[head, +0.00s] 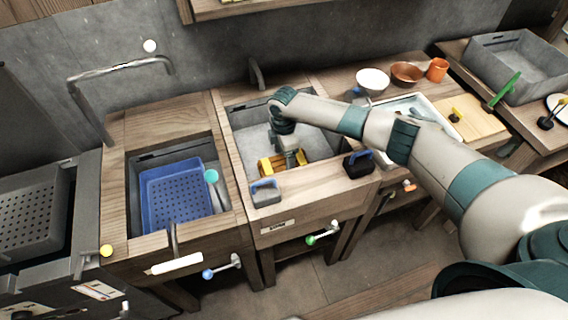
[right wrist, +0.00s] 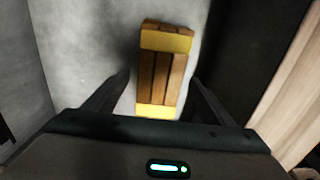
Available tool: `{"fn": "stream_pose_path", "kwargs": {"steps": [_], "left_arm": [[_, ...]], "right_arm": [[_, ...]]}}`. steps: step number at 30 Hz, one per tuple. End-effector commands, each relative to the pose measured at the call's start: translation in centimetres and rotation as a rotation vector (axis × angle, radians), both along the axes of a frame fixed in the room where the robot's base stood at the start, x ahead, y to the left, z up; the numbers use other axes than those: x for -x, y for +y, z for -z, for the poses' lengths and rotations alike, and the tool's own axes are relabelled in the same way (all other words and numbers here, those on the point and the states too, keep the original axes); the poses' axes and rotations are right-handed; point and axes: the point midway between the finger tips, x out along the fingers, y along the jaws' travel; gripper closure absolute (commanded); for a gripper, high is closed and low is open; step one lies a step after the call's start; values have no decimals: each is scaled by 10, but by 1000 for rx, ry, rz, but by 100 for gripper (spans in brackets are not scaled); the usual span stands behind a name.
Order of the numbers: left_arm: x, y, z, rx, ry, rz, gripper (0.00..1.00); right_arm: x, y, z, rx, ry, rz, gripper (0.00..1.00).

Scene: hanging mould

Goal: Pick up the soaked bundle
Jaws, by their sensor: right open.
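The soaked bundle (head: 268,167) is a set of brown sticks with yellow bands. It lies in the grey basin (head: 319,138) in the middle of the counter. The bundle also shows in the right wrist view (right wrist: 162,75), with its near band between my fingers. My right gripper (head: 289,160) reaches down into the basin over the bundle and hides part of it in the head view. Its fingers are open, one on each side of the bundle, and I see no clear contact. My left gripper is not in view.
A blue perforated tray (head: 178,196) sits in the left sink. A grey block with a blue handle (head: 265,192) and a black one (head: 358,164) stand on the basin's front ledge. Bowls (head: 372,80) and an orange cup (head: 437,70) stand behind right. The basin walls surround my gripper.

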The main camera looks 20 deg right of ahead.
Motion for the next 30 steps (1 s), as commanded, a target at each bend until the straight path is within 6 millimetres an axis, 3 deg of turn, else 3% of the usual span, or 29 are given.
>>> {"fn": "stream_pose_path", "kwargs": {"steps": [7,22,28,30], "left_arm": [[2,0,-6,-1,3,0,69],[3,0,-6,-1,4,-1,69],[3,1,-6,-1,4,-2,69],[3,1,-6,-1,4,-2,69]], "right_arm": [[0,0,23,0,1,0,23],[0,0,24,0,1,0,23],[0,0,24,0,0,0,71],[-1,0,23,0,-1,0,81]]}}
